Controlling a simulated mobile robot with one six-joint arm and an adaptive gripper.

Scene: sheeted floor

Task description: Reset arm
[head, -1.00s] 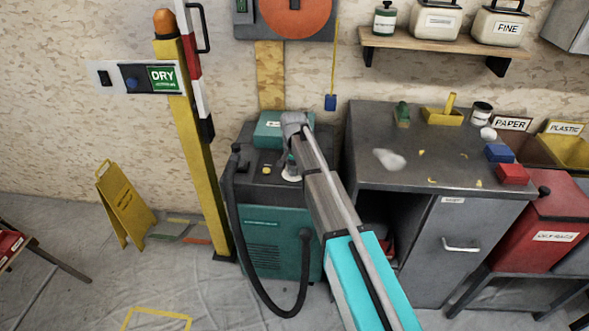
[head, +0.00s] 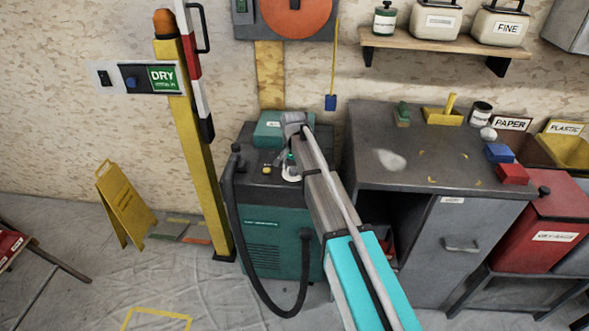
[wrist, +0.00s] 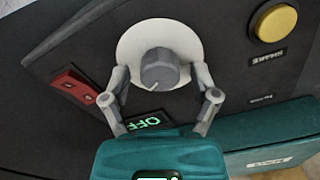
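My arm reaches over the teal and dark grey machine (head: 275,235). In the head view, my gripper (head: 290,172) is low over the machine's top panel and partly hidden by my arm. In the wrist view, my gripper (wrist: 162,75) is open, with one finger on each side of a grey round knob (wrist: 158,70) on a white disc (wrist: 133,42). Gaps show between the fingers and the knob, so nothing looks held. A small display (wrist: 146,121) reads OFF in green, partly behind the gripper. Depth between fingertips and panel is hard to judge.
A red rocker switch (wrist: 73,86) and a yellow button (wrist: 276,22) flank the knob. A yellow post (head: 200,150) and a black hose (head: 240,245) stand left of the arm. A grey cabinet (head: 430,215) is close on the right. Open floor lies at lower left.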

